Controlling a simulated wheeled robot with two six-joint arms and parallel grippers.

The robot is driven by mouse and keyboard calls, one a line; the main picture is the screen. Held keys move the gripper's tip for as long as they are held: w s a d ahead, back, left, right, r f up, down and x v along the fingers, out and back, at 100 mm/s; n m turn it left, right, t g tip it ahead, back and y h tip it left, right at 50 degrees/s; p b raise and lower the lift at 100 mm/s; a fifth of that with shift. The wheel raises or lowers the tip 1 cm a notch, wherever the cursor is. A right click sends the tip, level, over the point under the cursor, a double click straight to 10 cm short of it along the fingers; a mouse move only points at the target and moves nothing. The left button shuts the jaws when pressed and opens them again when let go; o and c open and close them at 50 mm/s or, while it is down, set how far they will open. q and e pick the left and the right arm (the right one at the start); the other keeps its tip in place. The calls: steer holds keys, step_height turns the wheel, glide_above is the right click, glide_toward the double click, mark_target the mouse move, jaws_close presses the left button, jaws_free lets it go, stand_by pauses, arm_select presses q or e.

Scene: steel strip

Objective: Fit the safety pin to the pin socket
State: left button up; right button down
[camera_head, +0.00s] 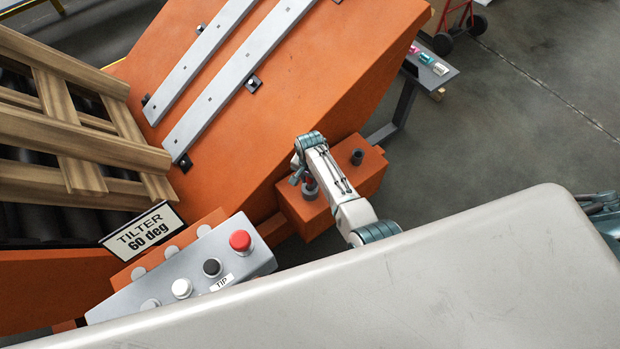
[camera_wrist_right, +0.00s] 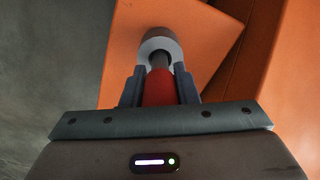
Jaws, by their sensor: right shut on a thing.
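The safety pin has a red grip (camera_wrist_right: 159,88) and a dark shaft (camera_wrist_right: 159,60); a bit of its red also shows in the head view (camera_head: 309,179). My right gripper (camera_wrist_right: 159,82) is shut on the red grip; in the head view it (camera_head: 303,179) is over the near end of the orange block. The grey round pin socket (camera_wrist_right: 158,39) lies straight ahead of the pin and also shows in the head view (camera_head: 310,192). The dark shaft overlaps the socket's opening; how deep it sits I cannot tell. My left gripper is not in view.
The orange block (camera_head: 335,205) carries a second dark round fitting (camera_head: 357,157). The orange tilter (camera_head: 270,110) rises behind it. A control box (camera_head: 185,270) with buttons stands at lower left. A grey bench (camera_head: 436,68) holds small coloured items. Open floor lies right.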

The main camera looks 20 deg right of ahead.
steer(key=shift+f+b, duration=0.65)
steer(key=shift+f, duration=0.35)
steer(key=c, duration=1.1)
jaws_free()
steer(key=shift+o, duration=0.2)
step_height(320, 180, up, 11)
steer(key=shift+f+p, duration=0.1)
steer(key=shift+p, duration=0.4)
